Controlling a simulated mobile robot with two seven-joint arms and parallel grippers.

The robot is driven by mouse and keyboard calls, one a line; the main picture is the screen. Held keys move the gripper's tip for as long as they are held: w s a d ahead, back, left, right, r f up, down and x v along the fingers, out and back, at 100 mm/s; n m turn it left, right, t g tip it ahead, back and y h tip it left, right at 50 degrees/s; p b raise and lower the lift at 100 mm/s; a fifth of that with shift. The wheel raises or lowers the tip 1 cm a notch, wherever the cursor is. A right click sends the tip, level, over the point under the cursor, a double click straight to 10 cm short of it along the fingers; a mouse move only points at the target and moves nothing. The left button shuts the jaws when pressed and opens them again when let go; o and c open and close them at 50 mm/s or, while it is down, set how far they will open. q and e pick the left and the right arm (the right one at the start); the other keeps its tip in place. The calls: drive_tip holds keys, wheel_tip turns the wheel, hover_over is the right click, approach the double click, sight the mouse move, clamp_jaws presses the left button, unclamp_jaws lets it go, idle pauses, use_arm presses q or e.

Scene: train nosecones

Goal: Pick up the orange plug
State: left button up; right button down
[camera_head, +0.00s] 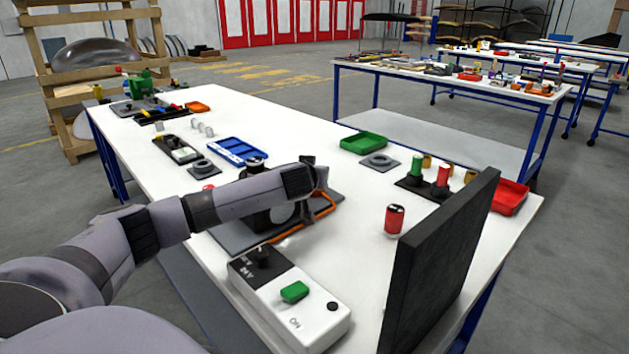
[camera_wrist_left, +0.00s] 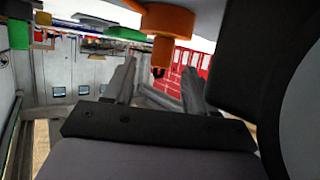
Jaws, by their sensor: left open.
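The orange plug (camera_wrist_left: 168,22) shows at the top of the left wrist view, with its narrow end near the gap between the fingertips of my left gripper (camera_wrist_left: 158,68). The fingers are open and spread to either side of its narrow end. Whether they touch it cannot be told. In the head view my left gripper (camera_head: 312,178) is over the middle of the white table (camera_head: 330,115), above an orange cable (camera_head: 325,212) on a grey plate (camera_head: 235,238). The plug itself is not clear there, and the arm hides part of that spot. My right gripper is not in view.
A white control box (camera_head: 290,305) with a green switch stands in front. A tall black panel (camera_head: 440,260) and a red can (camera_head: 394,219) stand to the right. Blue (camera_head: 238,150) and green (camera_head: 363,142) trays lie behind my arm.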

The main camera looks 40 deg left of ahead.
use_arm(q)
drive_tip(key=shift+w+a+f, duration=0.25)
drive_tip(key=shift+w+a, duration=0.05)
drive_tip(key=shift+w, duration=0.2)
clamp_jaws()
drive_tip(key=shift+r, duration=0.1)
